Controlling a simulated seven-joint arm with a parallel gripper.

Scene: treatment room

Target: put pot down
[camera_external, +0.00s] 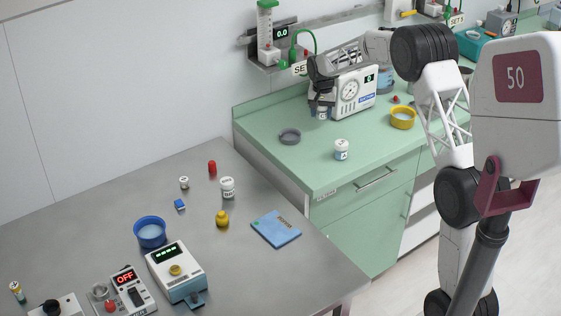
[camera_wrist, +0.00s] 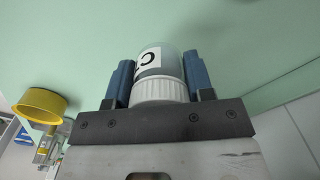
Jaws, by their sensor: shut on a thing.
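My gripper (camera_external: 320,103) is over the back of the green counter (camera_external: 262,116), in front of the white gauge box. It is shut on a small pot (camera_external: 322,114) with a white ribbed lid and a label. In the wrist view the pot (camera_wrist: 161,72) sits between the two blue fingers (camera_wrist: 160,85), its label partly showing a "C". The green surface fills the background there. I cannot tell whether the pot touches the counter. In the external view the gripper hides part of it.
A similar white pot (camera_external: 342,150) stands near the counter's front edge. A grey dish (camera_external: 290,137) is to the left, a yellow bowl (camera_external: 402,119) to the right. The gauge box (camera_external: 354,95) stands close by. Green counter is bare between the dish and the front pot.

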